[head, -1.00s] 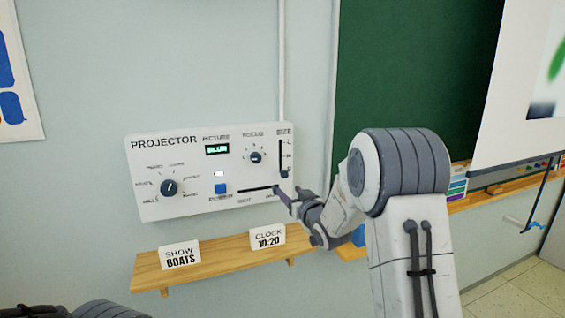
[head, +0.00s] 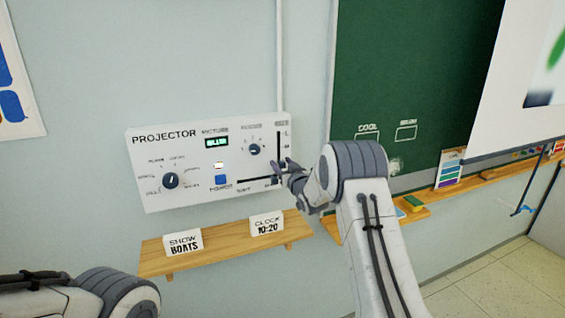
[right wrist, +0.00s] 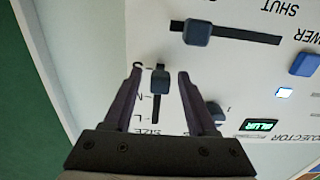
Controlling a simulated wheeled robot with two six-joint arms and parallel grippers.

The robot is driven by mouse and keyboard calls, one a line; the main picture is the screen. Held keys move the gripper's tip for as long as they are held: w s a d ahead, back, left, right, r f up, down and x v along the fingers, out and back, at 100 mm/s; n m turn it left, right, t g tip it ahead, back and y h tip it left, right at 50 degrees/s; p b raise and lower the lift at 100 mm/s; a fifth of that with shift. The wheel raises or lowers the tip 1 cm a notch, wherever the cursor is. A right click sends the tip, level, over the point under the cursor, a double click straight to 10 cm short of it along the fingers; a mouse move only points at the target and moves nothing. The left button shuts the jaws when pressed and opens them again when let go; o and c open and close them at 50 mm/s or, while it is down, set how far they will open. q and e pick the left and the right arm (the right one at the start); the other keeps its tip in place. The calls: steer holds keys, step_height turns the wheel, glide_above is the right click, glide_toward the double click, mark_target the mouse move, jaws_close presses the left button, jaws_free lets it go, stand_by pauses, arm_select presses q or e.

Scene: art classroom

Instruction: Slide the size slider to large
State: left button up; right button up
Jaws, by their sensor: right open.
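The white projector panel (head: 188,197) is on the wall. Its size slider slot (head: 279,143) runs up and down at the panel's right edge. In the right wrist view, which is upside down, the dark blue size slider knob (right wrist: 160,81) sits near the S end of its slot (right wrist: 156,110), away from the L. My right gripper (head: 283,165) is open at the slot's lower end. In the right wrist view its fingers (right wrist: 160,74) stand on either side of the knob with a gap at each. My left gripper is out of view.
A second slider knob (right wrist: 198,33) on a crosswise slot is close to my right fingertips. A power button (head: 221,180) and dials are farther left on the panel. A wooden shelf (head: 215,247) with two cards is below. A green chalkboard (head: 415,90) is right.

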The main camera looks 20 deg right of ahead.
jaws_close()
stand_by(1.5)
